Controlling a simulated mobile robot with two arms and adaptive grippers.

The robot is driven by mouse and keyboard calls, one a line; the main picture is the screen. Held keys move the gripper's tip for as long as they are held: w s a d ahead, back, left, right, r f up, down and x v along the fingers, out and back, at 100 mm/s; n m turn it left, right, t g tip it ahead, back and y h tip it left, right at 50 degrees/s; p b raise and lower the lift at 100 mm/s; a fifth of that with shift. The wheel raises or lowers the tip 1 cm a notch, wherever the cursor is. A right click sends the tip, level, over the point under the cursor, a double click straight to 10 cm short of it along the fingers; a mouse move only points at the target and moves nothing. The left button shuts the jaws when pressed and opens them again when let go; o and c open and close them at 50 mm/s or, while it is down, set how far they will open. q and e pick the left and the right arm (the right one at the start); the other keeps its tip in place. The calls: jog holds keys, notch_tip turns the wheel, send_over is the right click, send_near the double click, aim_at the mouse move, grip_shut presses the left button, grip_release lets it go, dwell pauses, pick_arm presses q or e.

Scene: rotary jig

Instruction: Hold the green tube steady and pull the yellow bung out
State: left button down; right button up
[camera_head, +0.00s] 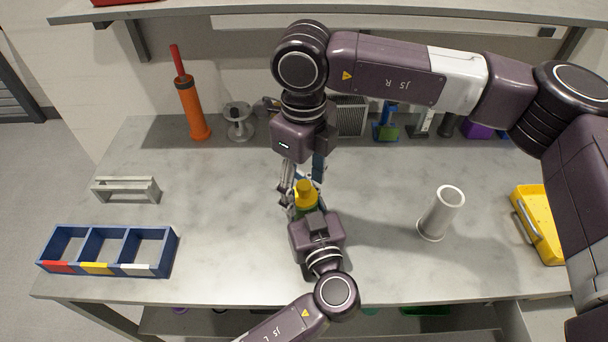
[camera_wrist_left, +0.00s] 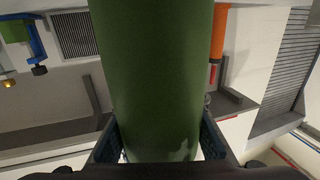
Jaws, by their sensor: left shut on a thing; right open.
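The green tube (camera_wrist_left: 152,75) fills the middle of the left wrist view, between the two fingers of my left gripper (camera_wrist_left: 158,150), which is shut on it. In the head view the yellow bung (camera_head: 304,188) sits at the top of the tube, and only a little green shows below it. My left gripper's fingers are mostly hidden there behind its wrist. My right gripper (camera_head: 302,180) points down from above, open, with its fingers close around or beside the bung. I cannot tell whether they touch it.
A blue three-part tray (camera_head: 108,231) and a grey handle (camera_head: 126,190) are at the left. A white cylinder (camera_head: 440,213) and a yellow bin (camera_head: 538,225) are at the right. An orange pump (camera_head: 191,108) and a grey spool (camera_head: 238,121) stand at the back.

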aim_at(304, 184)
jog(key=shift+c, duration=0.2)
jog(key=c, duration=1.3)
jog(key=shift+c, duration=0.2)
jog(key=shift+r, duration=3.7)
pick_arm(q)
jog(key=c, duration=1.5)
grip_release()
jog(key=shift+s, duration=0.1)
